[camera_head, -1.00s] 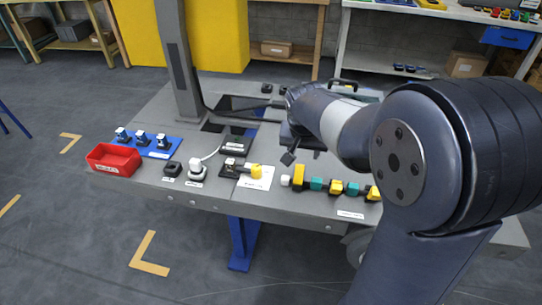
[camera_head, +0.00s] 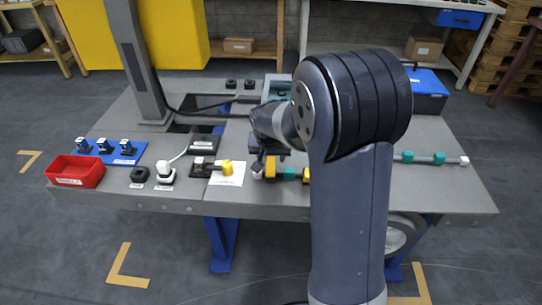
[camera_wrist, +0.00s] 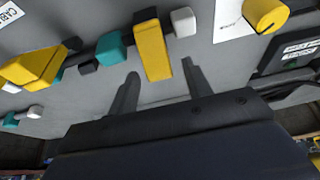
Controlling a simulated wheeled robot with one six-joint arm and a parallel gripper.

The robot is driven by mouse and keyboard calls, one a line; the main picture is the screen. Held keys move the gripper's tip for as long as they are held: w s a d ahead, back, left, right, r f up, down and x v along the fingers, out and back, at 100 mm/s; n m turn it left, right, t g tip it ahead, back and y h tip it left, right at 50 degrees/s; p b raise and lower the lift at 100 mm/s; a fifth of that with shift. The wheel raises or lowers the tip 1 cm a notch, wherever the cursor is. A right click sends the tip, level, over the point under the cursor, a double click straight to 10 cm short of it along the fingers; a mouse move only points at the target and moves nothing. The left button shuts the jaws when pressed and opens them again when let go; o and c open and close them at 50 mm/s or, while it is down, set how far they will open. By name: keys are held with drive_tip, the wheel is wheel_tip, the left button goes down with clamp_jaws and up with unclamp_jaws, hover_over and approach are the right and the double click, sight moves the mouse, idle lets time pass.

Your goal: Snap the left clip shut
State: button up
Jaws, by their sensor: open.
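The left clip is a yellow block (camera_head: 270,168) near the front edge of the grey workbench, beside a white end piece. In the wrist view the same yellow clip (camera_wrist: 152,50) stands upright between a white end piece (camera_wrist: 184,21) and a teal block (camera_wrist: 110,48). I cannot tell how far its flap is open. My gripper (camera_wrist: 160,80) is open and empty, its fingers apart on either side of the clip's near end, with no clear contact. In the head view my arm hides part of the row and most of the gripper.
More teal blocks (camera_head: 407,157) continue the row to the right. Left of the clip are a yellow knob (camera_head: 227,168) on white paper, a white plug (camera_head: 166,170), a red bin (camera_head: 76,172) and a blue mat (camera_head: 98,157). A dark column (camera_head: 140,60) rises behind.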

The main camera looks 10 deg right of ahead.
drive_tip(key=shift+c, duration=0.2)
drive_tip(key=c, duration=0.9)
drive_tip(key=shift+w+r+p, duration=0.1)
drive_tip(key=shift+r+p, duration=0.05)
drive_tip(key=shift+p, duration=0.6)
drive_tip(key=shift+c, duration=0.2)
drive_tip(key=shift+w+d+g+p, duration=0.2)
drive_tip(key=shift+g+p, duration=0.4)
drive_tip(key=shift+p, duration=0.55)
drive_tip(key=shift+w+f+g+y+p, duration=0.25)
drive_tip(key=shift+f+g+y+p, duration=0.25)
drive_tip(key=shift+p, duration=0.55)
drive_tip(key=shift+w+f+g+p, duration=0.15)
drive_tip(key=shift+f+g+p, duration=0.15)
drive_tip(key=shift+g+p, duration=0.2)
drive_tip(key=o, duration=1)
